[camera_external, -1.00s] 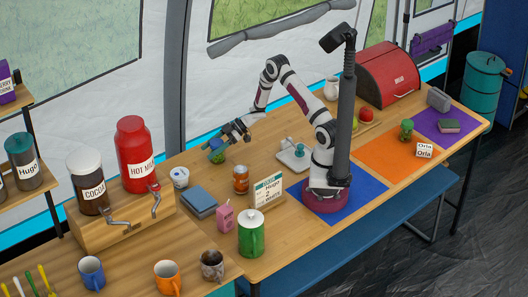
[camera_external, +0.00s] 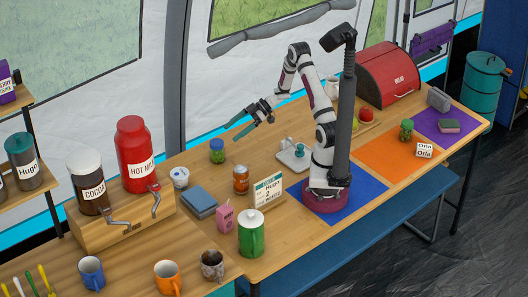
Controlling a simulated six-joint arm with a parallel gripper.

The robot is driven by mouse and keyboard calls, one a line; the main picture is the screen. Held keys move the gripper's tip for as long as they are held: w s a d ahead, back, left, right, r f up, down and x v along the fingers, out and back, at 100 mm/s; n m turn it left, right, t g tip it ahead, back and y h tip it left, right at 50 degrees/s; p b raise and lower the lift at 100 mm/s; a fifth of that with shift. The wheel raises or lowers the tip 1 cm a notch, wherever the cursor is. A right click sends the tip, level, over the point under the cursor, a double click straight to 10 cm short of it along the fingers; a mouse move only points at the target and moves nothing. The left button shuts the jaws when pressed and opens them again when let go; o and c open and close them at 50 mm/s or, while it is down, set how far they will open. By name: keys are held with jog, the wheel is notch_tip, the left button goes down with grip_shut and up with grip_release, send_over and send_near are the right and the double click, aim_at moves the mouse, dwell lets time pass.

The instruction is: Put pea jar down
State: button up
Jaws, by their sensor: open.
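A small jar with a blue lid and green contents (camera_external: 217,152), which looks like the pea jar, stands upright on the wooden table, toward the back edge. My gripper (camera_external: 244,126) is open and empty, above and to the right of this jar and apart from it. Another small jar with green contents (camera_external: 406,130) stands on the orange mat at the right; I cannot read a label on either.
Near the blue-lidded jar are a white tub (camera_external: 180,178), an orange-labelled jar (camera_external: 241,179) and a blue book (camera_external: 199,202). A menu card (camera_external: 267,191) stands farther forward. A white stand (camera_external: 293,156) is right of them. Bare table lies around the jar.

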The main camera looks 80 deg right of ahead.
jog(key=w+d+r+m+g+h, duration=0.1)
jog(key=w+r+m+h, duration=0.15)
jog(key=r+h, duration=0.3)
jog(key=w+d+r+m+g+h, duration=0.1)
jog(key=w+r+m+h, duration=0.1)
jog(key=r+m+h, duration=0.3)
jog(key=s+a+r+m+g+y, duration=0.2)
jog(key=s+a+m+g+y, duration=0.2)
jog(key=s+a, duration=2.3)
jog(key=g+y, duration=0.2)
jog(key=g, duration=0.2)
jog(key=shift+g, duration=0.3)
